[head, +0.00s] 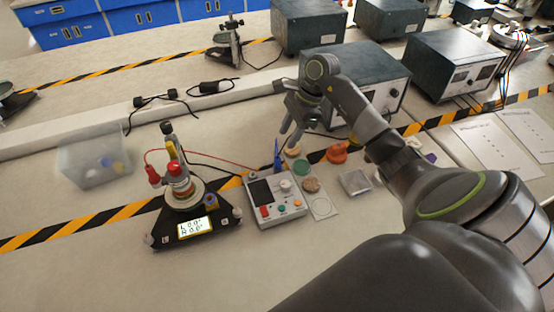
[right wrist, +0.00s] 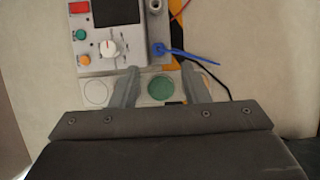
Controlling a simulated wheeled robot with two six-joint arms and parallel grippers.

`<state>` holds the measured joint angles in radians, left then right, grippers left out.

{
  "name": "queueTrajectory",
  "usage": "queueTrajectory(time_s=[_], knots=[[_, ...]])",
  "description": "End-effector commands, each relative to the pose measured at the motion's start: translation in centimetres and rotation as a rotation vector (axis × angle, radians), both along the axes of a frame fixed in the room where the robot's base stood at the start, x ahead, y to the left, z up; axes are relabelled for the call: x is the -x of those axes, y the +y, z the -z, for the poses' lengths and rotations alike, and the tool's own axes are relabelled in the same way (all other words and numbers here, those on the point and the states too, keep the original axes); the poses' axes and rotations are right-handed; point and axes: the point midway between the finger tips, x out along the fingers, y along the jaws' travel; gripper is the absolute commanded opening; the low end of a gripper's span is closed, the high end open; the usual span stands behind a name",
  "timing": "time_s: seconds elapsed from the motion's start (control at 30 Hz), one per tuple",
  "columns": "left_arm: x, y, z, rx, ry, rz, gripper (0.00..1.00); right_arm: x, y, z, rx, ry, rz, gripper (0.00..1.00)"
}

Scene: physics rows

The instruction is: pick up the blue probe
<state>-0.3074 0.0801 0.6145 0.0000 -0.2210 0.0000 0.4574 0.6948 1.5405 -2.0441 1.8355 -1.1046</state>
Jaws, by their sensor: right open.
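The blue probe (head: 277,156) stands at the back right corner of a grey meter box (head: 262,215) in the head view. In the right wrist view the blue probe (right wrist: 188,53) shows as a thin blue stick with a rounded end by the box's corner. My right gripper (head: 292,138) is open and empty, just behind and to the right of the probe in the head view. In the right wrist view the probe lies beyond the two open fingertips of the gripper (right wrist: 160,76), nearer the right one, apart from both. My left gripper is not in view.
A card (head: 322,208) with a green disc (head: 302,167) and a brown disc lies right of the box. A clear bin (head: 92,160) is further left. An orange object (head: 337,153) lies near my right arm. The front table is clear.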

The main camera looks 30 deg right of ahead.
Motion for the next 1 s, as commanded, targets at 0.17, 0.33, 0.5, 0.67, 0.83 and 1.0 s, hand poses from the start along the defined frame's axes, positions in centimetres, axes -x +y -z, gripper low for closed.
queueTrajectory(time_s=[0.17,0.33,0.5,0.67,0.83,1.0], knots=[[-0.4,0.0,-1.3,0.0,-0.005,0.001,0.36,-0.2,1.2,2.7,-0.004,0.002,0.001,0.41],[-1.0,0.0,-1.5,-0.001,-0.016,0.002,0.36,-0.4,1.6,3.9,0.001,0.0,0.0,0.41],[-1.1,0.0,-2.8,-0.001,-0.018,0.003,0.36,-0.2,2.2,5.0,-0.002,0.004,0.0,0.41],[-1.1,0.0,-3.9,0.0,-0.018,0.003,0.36,-0.3,3.1,7.1,-0.003,0.003,0.001,0.41],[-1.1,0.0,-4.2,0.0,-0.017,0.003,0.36,-0.4,3.5,8.6,0.001,0.0,0.0,0.41],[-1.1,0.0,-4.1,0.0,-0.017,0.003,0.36,-0.5,3.5,8.8,0.001,-0.001,-0.001,0.41]])
